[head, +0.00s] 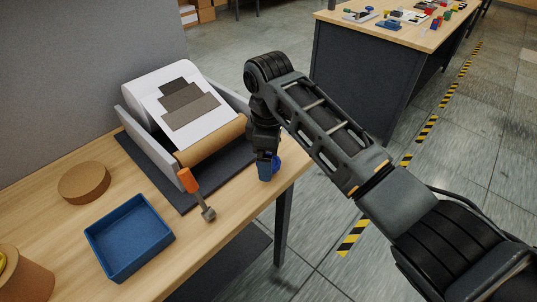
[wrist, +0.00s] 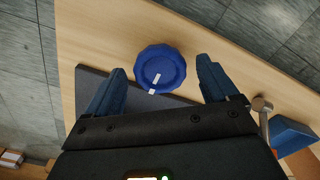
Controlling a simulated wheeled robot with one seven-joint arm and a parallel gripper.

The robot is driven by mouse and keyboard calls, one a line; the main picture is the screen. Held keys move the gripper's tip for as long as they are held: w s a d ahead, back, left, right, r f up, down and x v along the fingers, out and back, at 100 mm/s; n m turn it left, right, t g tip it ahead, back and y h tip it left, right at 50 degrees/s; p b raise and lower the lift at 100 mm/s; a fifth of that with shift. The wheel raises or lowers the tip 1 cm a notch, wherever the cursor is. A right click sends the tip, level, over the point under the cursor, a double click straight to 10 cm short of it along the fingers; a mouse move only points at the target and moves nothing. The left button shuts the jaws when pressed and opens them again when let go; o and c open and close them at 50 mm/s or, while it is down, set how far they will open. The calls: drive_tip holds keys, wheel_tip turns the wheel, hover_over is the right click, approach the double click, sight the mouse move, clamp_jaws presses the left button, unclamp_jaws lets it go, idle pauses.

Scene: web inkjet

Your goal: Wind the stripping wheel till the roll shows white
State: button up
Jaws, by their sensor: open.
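The web machine has light grey side walls, a white sheet with grey-brown patches (head: 186,100) and a tan roll (head: 213,143) along its front. The blue stripping wheel (wrist: 160,65), with a knobbed rim and white marks, shows whole in the wrist view. In the head view the wheel (head: 277,163) is partly hidden behind my gripper. My gripper (head: 265,172) points down at the roll's right end. In the wrist view my gripper (wrist: 161,68) is open, with one blue finger on either side of the wheel and visible gaps to both. Contact is not visible.
A blue tray (head: 126,265) and a round tan disc (head: 84,182) lie on the wooden table (head: 225,225). Another bench (head: 365,75) stands behind right. The floor between is clear.

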drive_tip(key=c, duration=1.1)
drive_tip(key=shift+o, duration=0.2)
drive_tip(key=shift+r+m+p, duration=0.15)
drive_tip(key=shift+m+p, duration=0.15)
drive_tip(key=shift+p, duration=0.1)
drive_tip(key=shift+r+m+p, duration=0.1)
drive_tip(key=shift+m+p, duration=0.8)
drive_tip(key=shift+p, duration=0.1)
drive_tip(key=m+p, duration=0.2)
drive_tip(key=m, duration=0.1)
drive_tip(key=shift+m+p, duration=0.3)
drive_tip(key=shift+p, duration=0.1)
drive_tip(key=m+p, duration=0.2)
drive_tip(key=m, duration=0.2)
drive_tip(key=shift+m+p, duration=0.8)
drive_tip(key=shift+m, duration=1.2)
